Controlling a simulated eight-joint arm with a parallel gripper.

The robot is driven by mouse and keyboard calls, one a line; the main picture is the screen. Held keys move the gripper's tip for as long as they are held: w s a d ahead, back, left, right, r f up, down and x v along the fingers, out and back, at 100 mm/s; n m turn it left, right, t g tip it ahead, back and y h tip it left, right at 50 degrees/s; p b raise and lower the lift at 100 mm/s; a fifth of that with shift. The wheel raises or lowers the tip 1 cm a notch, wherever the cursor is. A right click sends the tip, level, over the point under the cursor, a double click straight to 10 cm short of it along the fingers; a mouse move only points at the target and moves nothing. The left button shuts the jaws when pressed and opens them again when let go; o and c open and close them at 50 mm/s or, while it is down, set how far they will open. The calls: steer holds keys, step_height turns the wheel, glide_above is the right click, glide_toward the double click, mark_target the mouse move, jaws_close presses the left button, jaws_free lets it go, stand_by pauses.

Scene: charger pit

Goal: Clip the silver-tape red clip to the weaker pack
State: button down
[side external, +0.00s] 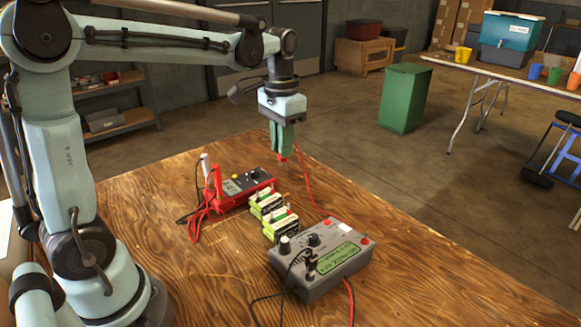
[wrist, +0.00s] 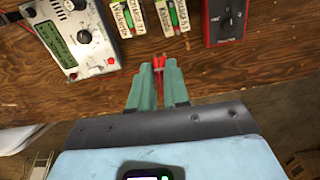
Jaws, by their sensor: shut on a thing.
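My gripper (side external: 281,148) is shut on a red clip (wrist: 159,63), held above the table's far edge. The red tip also shows below the fingers in the side view (side external: 282,158). I cannot make out any silver tape on it. Two green battery packs with white labels stand side by side: one next to the meter (side external: 266,204) (wrist: 176,14), one next to the charger (side external: 281,226) (wrist: 125,15). The clip is apart from both packs. The grey charger (side external: 318,262) (wrist: 76,30) has a lit green screen. The pictures do not show which pack is weaker.
A red multimeter (side external: 241,187) (wrist: 226,20) with red and black leads lies beside the packs; its reading is too small to read. A red cable (side external: 306,185) runs over the wood near the packs. The near right of the wooden table (side external: 430,265) is clear.

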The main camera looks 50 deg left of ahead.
steer(key=a, duration=0.3)
steer(key=shift+s+a, duration=0.2)
steer(key=shift+s, duration=0.05)
steer(key=shift+f, duration=0.15)
steer(key=shift+f, duration=3.35)
steer(key=shift+f, duration=0.25)
steer(key=c, duration=1)
jaws_free()
steer(key=shift+o, duration=0.2)
